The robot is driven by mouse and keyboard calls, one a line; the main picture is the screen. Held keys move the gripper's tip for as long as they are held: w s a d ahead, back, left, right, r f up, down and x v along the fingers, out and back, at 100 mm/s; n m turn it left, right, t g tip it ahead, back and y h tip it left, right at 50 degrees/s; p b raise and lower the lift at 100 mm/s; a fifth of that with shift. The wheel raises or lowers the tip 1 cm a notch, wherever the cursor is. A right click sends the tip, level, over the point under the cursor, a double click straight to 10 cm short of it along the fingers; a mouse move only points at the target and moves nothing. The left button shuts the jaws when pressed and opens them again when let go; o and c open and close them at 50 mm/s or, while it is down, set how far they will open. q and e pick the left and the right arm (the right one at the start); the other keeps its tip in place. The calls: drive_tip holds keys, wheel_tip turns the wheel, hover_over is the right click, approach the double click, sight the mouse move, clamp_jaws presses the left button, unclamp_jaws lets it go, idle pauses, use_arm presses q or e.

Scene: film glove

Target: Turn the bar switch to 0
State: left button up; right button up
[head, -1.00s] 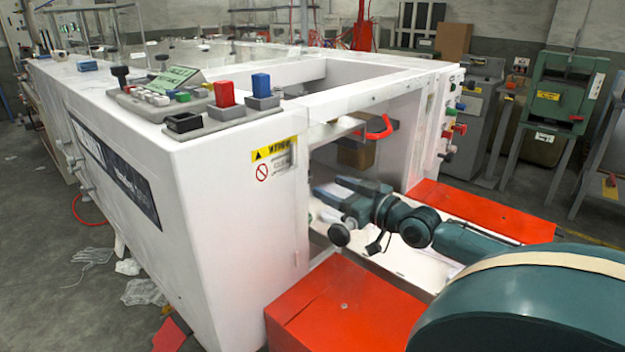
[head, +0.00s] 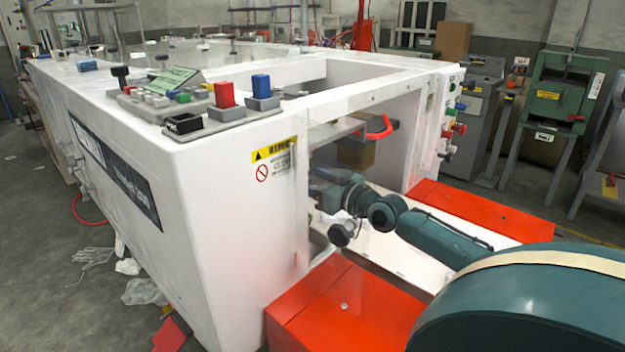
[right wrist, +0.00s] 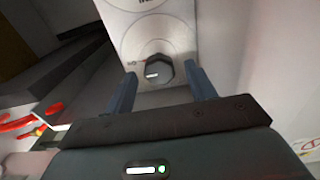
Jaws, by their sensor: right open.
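The bar switch (right wrist: 158,71) shows in the right wrist view as a dark round knob with a short white mark on its left part. It sits on a light grey plate (right wrist: 176,33) with rings and small lettering, too small to read surely. My right gripper (right wrist: 161,69) is open, with one finger on each side of the knob and visible gaps between. In the head view my right arm (head: 385,211) reaches into the opening of the white machine, and its fingers are hidden there. The switch is hidden in the head view. My left gripper is out of view.
The white machine (head: 235,190) carries a button panel (head: 200,112) on top. Red blocks (head: 345,308) flank the opening, and a red handle (head: 380,128) hangs at its upper edge. In the right wrist view a pale wall (right wrist: 270,60) stands close on the right.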

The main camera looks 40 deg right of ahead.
drive_tip(key=shift+c, duration=0.3)
drive_tip(key=c, duration=0.9)
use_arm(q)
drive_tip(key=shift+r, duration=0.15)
use_arm(e)
drive_tip(key=shift+n, duration=0.3)
use_arm(q)
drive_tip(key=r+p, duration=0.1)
drive_tip(key=p, duration=0.1)
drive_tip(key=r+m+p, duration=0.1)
drive_tip(key=p, duration=0.1)
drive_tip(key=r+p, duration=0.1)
drive_tip(key=p, duration=0.1)
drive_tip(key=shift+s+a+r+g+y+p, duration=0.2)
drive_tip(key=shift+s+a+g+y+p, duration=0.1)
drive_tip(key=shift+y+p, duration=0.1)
use_arm(e)
drive_tip(key=n, duration=1.7)
drive_tip(key=shift+a+f, duration=0.2)
drive_tip(key=shift+f, duration=0.05)
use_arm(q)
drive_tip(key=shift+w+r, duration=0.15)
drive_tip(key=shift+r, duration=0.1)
use_arm(e)
drive_tip(key=shift+n, duration=0.3)
